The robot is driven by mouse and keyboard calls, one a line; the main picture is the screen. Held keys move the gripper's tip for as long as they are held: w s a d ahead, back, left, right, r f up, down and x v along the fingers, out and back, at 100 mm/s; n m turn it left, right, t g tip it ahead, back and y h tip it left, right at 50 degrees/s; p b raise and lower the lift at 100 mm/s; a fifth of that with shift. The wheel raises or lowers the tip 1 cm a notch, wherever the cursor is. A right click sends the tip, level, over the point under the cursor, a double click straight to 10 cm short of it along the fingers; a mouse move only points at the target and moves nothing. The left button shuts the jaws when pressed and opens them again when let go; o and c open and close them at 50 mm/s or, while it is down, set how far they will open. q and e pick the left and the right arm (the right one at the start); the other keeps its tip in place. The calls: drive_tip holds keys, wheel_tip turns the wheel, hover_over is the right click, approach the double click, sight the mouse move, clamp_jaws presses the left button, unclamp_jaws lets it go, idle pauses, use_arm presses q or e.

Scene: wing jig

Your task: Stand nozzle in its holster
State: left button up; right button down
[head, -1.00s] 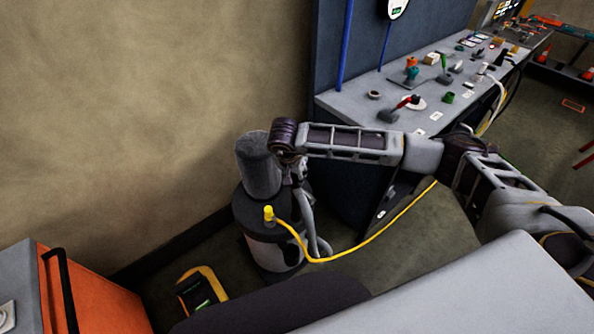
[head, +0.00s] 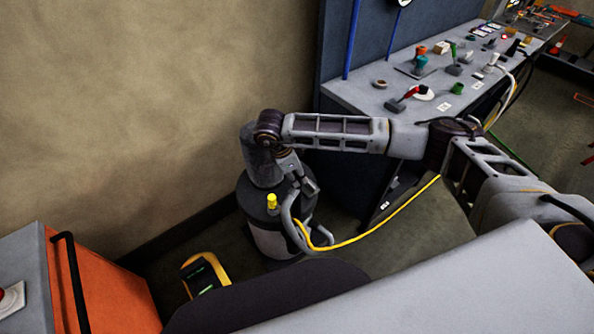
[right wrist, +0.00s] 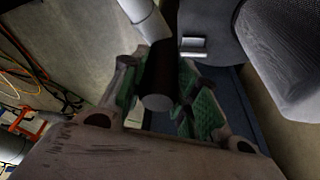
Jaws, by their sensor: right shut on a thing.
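My right gripper (head: 308,187) is beside the grey canister machine (head: 262,160), on its right side. In the right wrist view its green-padded fingers (right wrist: 168,98) are shut on a dark round nozzle (right wrist: 158,85). A light grey tube (right wrist: 146,20) runs on from the nozzle. In the head view a grey hose (head: 288,215) curves down beside the machine. A small grey bracket (right wrist: 193,47) near the canister wall may be the holster; I cannot be sure. The nozzle is apart from it in the picture. My left gripper is out of view.
A yellow cable (head: 390,219) runs from the machine toward the right. A workbench (head: 352,94) with small tools stands behind my right arm. A yellow-and-black device (head: 205,275) lies on the floor. An orange cabinet (head: 110,285) is at lower left.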

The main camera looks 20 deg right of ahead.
drive_tip(key=s+a+m+g+y, duration=0.2)
drive_tip(key=s+m, duration=0.3)
drive_tip(key=m, duration=0.8)
drive_tip(key=shift+s+a+g, duration=0.3)
drive_tip(key=shift+a+g, duration=0.15)
drive_tip(key=shift+g, duration=0.15)
drive_tip(key=shift+f, duration=0.1)
